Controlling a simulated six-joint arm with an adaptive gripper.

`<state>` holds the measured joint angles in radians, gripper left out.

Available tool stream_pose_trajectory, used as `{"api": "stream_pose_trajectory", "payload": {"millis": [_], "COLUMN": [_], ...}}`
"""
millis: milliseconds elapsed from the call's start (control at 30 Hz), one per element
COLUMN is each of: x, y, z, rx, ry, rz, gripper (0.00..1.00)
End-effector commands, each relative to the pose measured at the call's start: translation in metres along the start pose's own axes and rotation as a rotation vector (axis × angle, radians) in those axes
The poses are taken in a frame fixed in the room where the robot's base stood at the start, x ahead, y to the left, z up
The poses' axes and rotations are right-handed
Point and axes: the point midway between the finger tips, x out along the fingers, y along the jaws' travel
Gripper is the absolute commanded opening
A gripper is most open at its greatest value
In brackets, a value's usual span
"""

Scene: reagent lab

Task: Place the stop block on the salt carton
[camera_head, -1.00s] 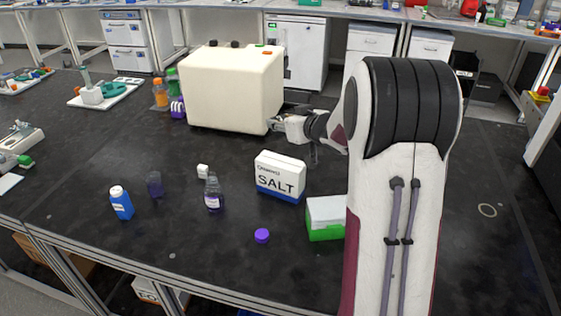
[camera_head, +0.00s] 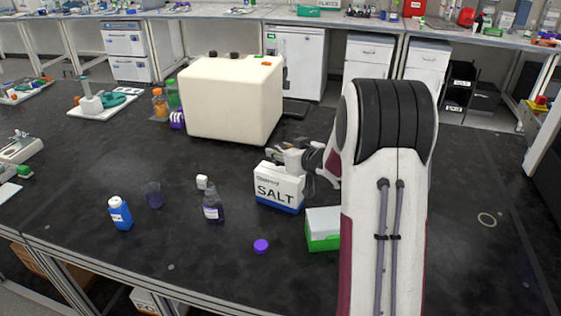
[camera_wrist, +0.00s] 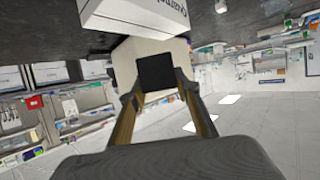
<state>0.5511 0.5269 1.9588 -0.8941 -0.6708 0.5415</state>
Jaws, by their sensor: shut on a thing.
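The salt carton (camera_head: 279,187) stands upright on the black bench, white with a blue base band. In the wrist view the carton (camera_wrist: 130,14) shows at the top, close to my fingertips. My gripper (camera_head: 284,157) is at the carton's rear top edge in the head view. In the wrist view my gripper (camera_wrist: 157,82) is shut on a dark square block (camera_wrist: 156,72), taken as the stop block. The block is hard to make out in the head view. I cannot tell whether it touches the carton.
A large cream container (camera_head: 230,105) stands behind the carton. A green and white box (camera_head: 323,229) is close at its right front.

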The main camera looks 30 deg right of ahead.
Motion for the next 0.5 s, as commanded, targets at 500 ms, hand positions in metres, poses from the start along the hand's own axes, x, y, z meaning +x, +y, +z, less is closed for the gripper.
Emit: {"api": "stream_pose_trajectory", "payload": {"millis": [500], "x": [0.006], "y": [0.0], "z": [0.014], "rx": [0.001], "ry": [0.0], "rz": [0.0], "gripper": [0.03]}}
